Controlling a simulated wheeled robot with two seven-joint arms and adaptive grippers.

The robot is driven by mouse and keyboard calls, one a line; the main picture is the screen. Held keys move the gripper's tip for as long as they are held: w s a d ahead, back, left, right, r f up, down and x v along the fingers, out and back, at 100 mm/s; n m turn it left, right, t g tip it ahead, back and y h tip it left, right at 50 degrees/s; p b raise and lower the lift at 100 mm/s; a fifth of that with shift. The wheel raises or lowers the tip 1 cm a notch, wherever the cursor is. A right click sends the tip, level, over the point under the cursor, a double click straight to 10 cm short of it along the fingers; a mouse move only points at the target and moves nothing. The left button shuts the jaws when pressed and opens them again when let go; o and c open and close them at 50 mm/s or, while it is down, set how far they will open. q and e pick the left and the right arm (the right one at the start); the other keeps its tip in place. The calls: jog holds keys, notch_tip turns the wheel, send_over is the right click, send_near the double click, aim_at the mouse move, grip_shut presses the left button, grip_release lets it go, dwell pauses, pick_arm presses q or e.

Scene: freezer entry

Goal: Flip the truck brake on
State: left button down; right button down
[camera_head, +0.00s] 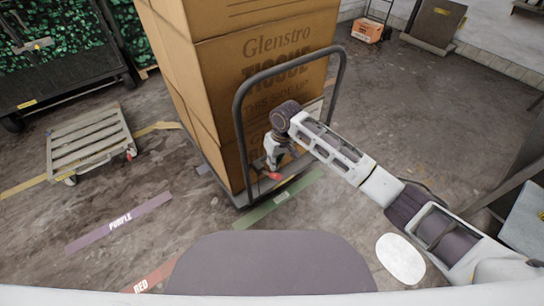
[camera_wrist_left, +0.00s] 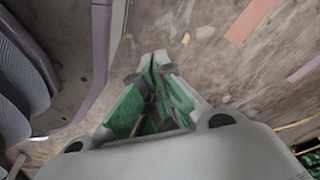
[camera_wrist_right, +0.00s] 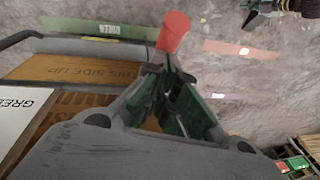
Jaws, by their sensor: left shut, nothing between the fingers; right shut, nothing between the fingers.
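A platform truck (camera_head: 240,110) with a dark tubular handle stands in the middle of the head view. It carries tall cardboard boxes. The brake is a red lever (camera_head: 274,175) at the truck's near edge by the floor; its red end (camera_wrist_right: 173,32) also shows in the right wrist view. My right gripper (camera_head: 271,168) points down close at the brake. In the right wrist view its closed fingertips (camera_wrist_right: 168,62) lie just by the red end; I cannot tell whether they touch. My left gripper (camera_wrist_left: 157,58) is shut and empty over bare floor, out of the head view.
Floor strips are marked purple (camera_head: 118,222), red (camera_head: 153,277) and green (camera_head: 277,203). A low slatted cart (camera_head: 88,141) stands at the left, before a dark cart (camera_head: 60,75). An orange box (camera_head: 367,30) stands at the back right.

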pick_arm(q)
jog(key=shift+a, duration=0.2)
pick_arm(e)
jog(key=shift+s+f, duration=0.15)
pick_arm(q)
jog(key=shift+w+a+r, duration=0.1)
jog(key=shift+w, duration=0.3)
pick_arm(e)
jog(key=shift+d, duration=0.1)
jog(key=shift+s, duration=0.1)
